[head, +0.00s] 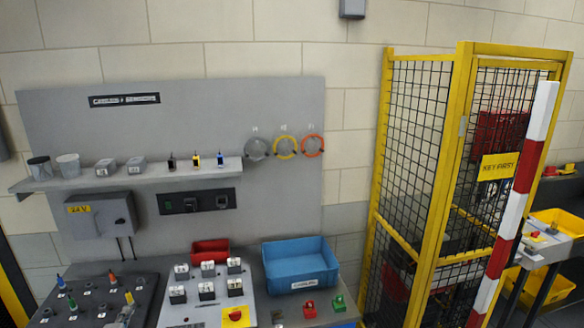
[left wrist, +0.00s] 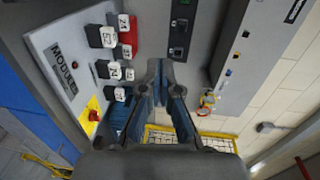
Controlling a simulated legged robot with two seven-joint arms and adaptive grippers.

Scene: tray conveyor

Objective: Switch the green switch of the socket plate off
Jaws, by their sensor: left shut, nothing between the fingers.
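The socket plate (head: 210,206) is a dark horizontal strip on the grey wall panel, below the shelf. A small switch with a greenish tint (head: 190,204) sits left of its middle; its on or off position is too small to tell. In the left wrist view the plate (left wrist: 181,32) runs vertically at the top, beyond the fingertips. My left gripper (left wrist: 162,72) is shut and empty, pointing toward the panel, apart from the plate. In the head view only a dark bit at the bottom edge may be this gripper. My right gripper is in neither view.
A grey 24 V box (head: 99,222) hangs left of the plate. The shelf (head: 140,177) above holds cups and small parts. Labelled blocks (head: 207,287), a red bin (head: 210,252) and a blue bin (head: 300,264) stand below. A yellow cage (head: 450,180) stands right.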

